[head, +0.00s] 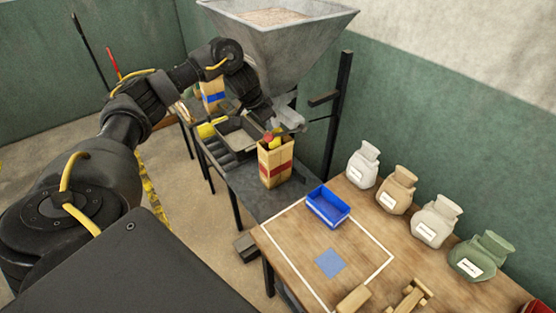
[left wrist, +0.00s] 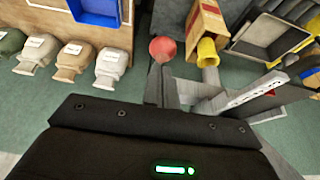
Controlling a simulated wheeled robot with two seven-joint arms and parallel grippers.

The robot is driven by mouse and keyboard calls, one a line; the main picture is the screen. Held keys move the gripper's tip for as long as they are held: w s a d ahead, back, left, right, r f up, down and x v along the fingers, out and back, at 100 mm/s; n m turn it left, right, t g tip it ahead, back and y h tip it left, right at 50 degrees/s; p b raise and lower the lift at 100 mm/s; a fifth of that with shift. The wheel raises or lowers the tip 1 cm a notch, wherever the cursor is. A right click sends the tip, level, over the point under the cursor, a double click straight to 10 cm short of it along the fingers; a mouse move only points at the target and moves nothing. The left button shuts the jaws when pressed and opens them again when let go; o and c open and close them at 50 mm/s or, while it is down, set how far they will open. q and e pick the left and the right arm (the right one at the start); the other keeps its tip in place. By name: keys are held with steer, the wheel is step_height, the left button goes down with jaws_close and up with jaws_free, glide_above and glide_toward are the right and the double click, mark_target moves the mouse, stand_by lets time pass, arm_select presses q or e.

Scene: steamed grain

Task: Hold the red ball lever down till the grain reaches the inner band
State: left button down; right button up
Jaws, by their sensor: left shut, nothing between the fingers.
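The red ball (left wrist: 163,50) of the lever shows in the left wrist view, just beyond my gripper's body. In the head view it is a small red spot (head: 267,138) by the hopper outlet. My left gripper (head: 290,119) is shut and empty under the hopper, close to the ball; I cannot tell whether it touches it. A tan box with a red band (head: 276,165) stands under the yellow spout (left wrist: 207,52). It also shows in the left wrist view (left wrist: 205,22). The grain level and inner band inside the box are hidden. My right gripper is out of view.
The grey hopper (head: 280,45) holds grain above. A blue bin (head: 328,206) and several sacks (head: 398,190) stand on the wooden table (head: 290,240).

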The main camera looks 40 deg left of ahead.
mark_target(268, 133)
arm_select(q)
step_height(268, 133, down, 9)
steer(key=b, duration=0.3)
stand_by(0.6)
stand_by(5.4)
step_height(268, 133, up, 6)
steer(key=p, duration=0.5)
steer(key=shift+f, duration=0.15)
steer(key=shift+r+b, duration=0.35)
steer(key=shift+r, duration=1.4)
